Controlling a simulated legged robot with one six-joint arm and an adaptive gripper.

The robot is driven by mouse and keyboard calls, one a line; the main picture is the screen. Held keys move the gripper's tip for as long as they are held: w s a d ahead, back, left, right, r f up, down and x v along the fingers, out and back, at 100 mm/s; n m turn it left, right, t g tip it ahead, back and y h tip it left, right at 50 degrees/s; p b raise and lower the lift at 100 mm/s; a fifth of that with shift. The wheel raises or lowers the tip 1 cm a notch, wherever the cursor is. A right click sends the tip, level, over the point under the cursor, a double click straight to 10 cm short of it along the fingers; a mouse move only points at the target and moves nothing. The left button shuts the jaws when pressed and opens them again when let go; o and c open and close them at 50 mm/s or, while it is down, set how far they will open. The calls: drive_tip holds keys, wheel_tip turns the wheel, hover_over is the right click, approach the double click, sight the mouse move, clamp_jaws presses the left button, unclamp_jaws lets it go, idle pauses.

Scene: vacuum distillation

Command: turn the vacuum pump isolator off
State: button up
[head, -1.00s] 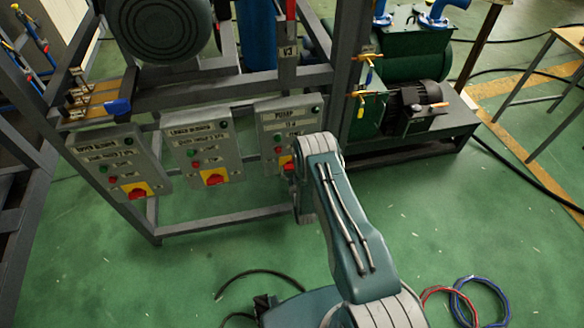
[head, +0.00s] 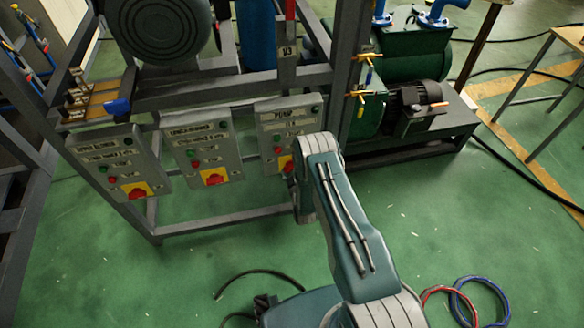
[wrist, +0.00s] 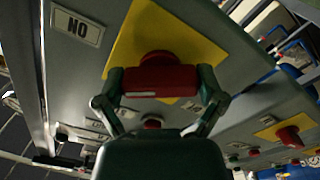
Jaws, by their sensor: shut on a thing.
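The pump panel (head: 286,115) is the rightmost of three grey control boxes on the frame in the head view. Its red isolator knob (wrist: 158,77) sits on a yellow plate (wrist: 187,42) in the wrist view. The knob's bar lies across that view, with a pale line on it. My gripper (wrist: 160,82) is shut on the knob, with one finger at each end of the bar.
The lower booster box (head: 202,150) and upper booster box (head: 118,163), each with a red knob on yellow, hang to the left. A green pump with a motor (head: 415,95) stands at the right. Coiled red and blue hoses (head: 480,300) lie on the open green floor.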

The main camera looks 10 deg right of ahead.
drive_tip(key=n, duration=0.5)
drive_tip(key=shift+a+n, duration=0.15)
drive_tip(key=shift+n, duration=0.25)
drive_tip(key=n, duration=0.4)
drive_tip(key=shift+n, duration=0.7)
drive_tip(key=shift+f, duration=0.15)
drive_tip(key=o, duration=0.8)
drive_tip(key=shift+s, duration=0.1)
drive_tip(key=s, duration=1.1)
drive_tip(key=shift+s+a, duration=0.1)
drive_tip(key=shift+s, duration=0.3)
